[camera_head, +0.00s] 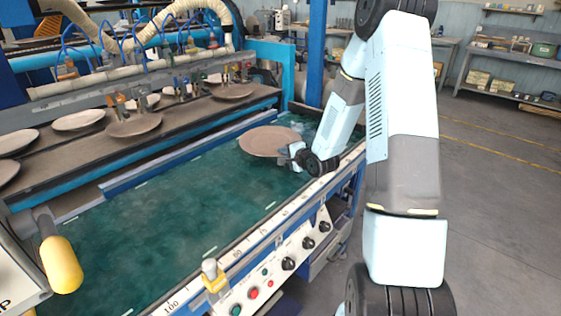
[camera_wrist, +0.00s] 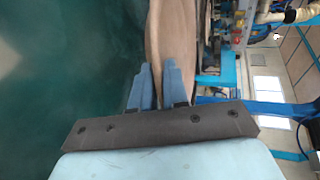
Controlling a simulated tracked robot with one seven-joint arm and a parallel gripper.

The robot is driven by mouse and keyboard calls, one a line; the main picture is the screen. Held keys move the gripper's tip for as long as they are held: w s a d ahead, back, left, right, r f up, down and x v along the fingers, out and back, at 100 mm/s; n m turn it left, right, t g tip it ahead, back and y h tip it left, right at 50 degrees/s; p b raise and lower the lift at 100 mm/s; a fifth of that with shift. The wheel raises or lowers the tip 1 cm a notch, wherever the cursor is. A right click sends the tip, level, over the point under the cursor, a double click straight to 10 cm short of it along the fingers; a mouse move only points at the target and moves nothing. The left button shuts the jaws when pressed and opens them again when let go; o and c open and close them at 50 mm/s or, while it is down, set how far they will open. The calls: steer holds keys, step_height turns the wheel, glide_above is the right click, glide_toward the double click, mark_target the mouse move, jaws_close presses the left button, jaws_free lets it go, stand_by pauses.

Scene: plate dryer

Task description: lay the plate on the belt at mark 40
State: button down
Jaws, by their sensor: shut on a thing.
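A round brown plate (camera_head: 268,141) is over the far right part of the green belt (camera_head: 170,225) in the head view. My gripper (camera_head: 294,152) is shut on its near right rim. In the wrist view the plate (camera_wrist: 174,40) shows edge-on between the two blue fingers of my gripper (camera_wrist: 154,85). I cannot tell whether the plate touches the belt. A number scale (camera_head: 245,240) runs along the belt's near rail, with 100 at the lower left and smaller numbers toward the right. The mark 40 is too small to read for certain.
Several plates, one of them brown (camera_head: 134,125), lie on a rack (camera_head: 190,112) behind the belt. A yellow handle (camera_head: 62,264) stands at the lower left. A yellow-and-white knob (camera_head: 213,277) sits on the near rail above a button panel (camera_head: 275,270). The belt's middle and left are clear.

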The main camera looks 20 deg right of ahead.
mark_target(282, 168)
steer(key=shift+w+a+f, duration=0.2)
steer(key=shift+w+d+f, duration=0.1)
steer(key=shift+w+f, duration=0.05)
steer(key=shift+f, duration=0.35)
steer(key=shift+w+d+f, duration=0.1)
steer(key=shift+f, duration=0.4)
steer(key=shift+s+f, duration=0.1)
steer(key=shift+f, duration=0.25)
steer(key=shift+a+f, duration=0.2)
steer(key=shift+f, duration=0.15)
steer(key=shift+a, duration=0.2)
steer(key=c, duration=1.4)
jaws_free()
steer(key=shift+f, duration=0.1)
steer(key=shift+d, duration=0.1)
